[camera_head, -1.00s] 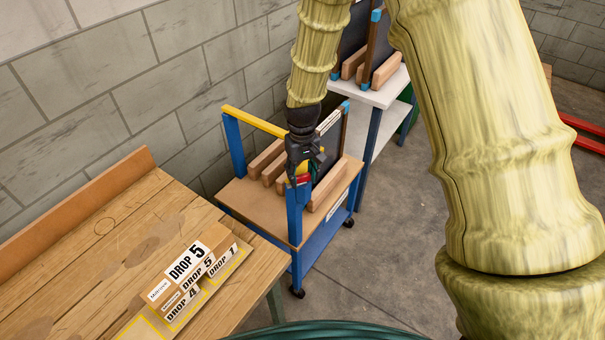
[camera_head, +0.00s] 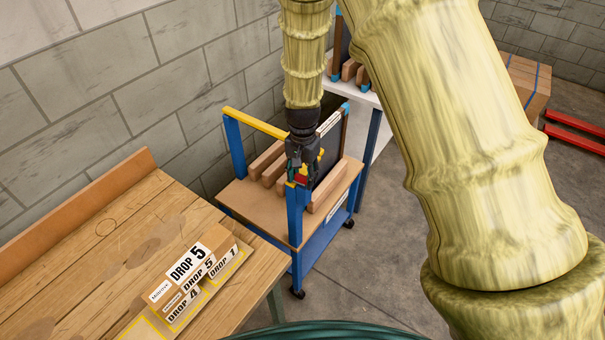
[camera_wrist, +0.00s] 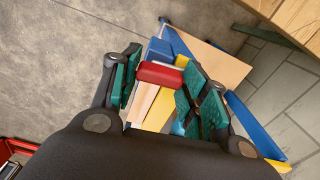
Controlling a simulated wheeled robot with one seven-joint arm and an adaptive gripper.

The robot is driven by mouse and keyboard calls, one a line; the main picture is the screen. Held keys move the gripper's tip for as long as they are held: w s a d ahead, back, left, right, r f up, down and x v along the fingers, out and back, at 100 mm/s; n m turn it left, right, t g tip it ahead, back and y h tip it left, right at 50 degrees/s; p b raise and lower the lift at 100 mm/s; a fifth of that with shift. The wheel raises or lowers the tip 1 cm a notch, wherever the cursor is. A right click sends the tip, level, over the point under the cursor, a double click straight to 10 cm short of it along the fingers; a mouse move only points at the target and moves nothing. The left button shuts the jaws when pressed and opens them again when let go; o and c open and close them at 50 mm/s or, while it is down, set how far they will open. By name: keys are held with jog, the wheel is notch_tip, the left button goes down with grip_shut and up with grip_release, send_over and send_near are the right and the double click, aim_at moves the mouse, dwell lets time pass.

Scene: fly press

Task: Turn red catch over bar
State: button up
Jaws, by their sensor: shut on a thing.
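The red catch (camera_head: 301,180) sits at the top of the near blue post (camera_head: 295,215) of the trolley. In the wrist view the red catch (camera_wrist: 160,74) lies between the green finger pads of my gripper (camera_wrist: 160,88), which is shut on it. In the head view my gripper (camera_head: 302,170) points down at the post top and partly hides the catch. The yellow bar (camera_head: 255,122) runs from the far left blue post toward my gripper. Its near end is largely hidden, so I cannot tell whether the catch lies over it.
The blue trolley has a wooden deck (camera_head: 245,200) with wooden blocks and a dark panel (camera_head: 328,160). A wooden table (camera_head: 100,250) with labelled DROP boxes (camera_head: 190,270) stands at the left. A white stand (camera_head: 362,98) is behind.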

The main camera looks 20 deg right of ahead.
aim_at(303, 176)
jog(key=shift+m, duration=0.5)
jog(key=o, duration=1)
jog(key=shift+r, duration=0.15)
notch_tip(303, 176, up, 12)
dwell(0.7)
